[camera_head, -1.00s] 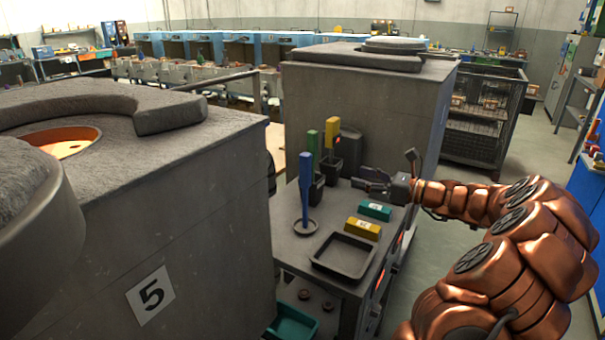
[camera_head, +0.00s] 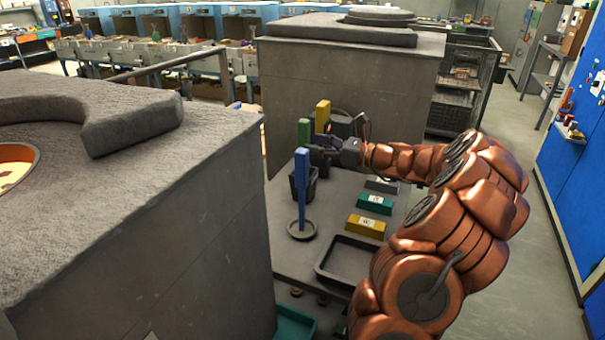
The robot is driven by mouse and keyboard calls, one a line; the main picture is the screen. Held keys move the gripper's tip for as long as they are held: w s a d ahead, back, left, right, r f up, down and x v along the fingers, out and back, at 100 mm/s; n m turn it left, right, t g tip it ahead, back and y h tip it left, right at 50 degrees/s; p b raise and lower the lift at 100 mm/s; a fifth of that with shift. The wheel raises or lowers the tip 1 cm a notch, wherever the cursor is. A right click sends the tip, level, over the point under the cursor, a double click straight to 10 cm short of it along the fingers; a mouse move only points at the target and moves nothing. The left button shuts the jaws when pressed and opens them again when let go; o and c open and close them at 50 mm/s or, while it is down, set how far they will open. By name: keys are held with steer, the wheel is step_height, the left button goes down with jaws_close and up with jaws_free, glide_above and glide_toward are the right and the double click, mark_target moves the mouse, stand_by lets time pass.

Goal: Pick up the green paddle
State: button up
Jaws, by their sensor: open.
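The green paddle (camera_head: 304,132) stands upright in a dark holder (camera_head: 311,187) on the grey bench. My gripper (camera_head: 318,148) is open, with its fingers pointing left at the green paddle's upper part. The fingers overlap the paddle in this view; whether they touch it I cannot tell. A yellow paddle (camera_head: 322,115) stands just behind, partly hidden by my gripper. A blue paddle (camera_head: 302,185) stands upright in front on a round dish (camera_head: 302,231).
Yellow (camera_head: 366,227), teal (camera_head: 375,204) and grey (camera_head: 382,185) blocks lie on the bench, right of the paddles. A dark empty tray (camera_head: 346,261) sits at the front. Large grey furnaces stand left (camera_head: 190,215) and behind (camera_head: 345,75).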

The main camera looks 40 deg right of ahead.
mark_target(304, 141)
steer(key=x, duration=0.4)
steer(key=shift+a, duration=0.1)
jaws_close()
stand_by(0.4)
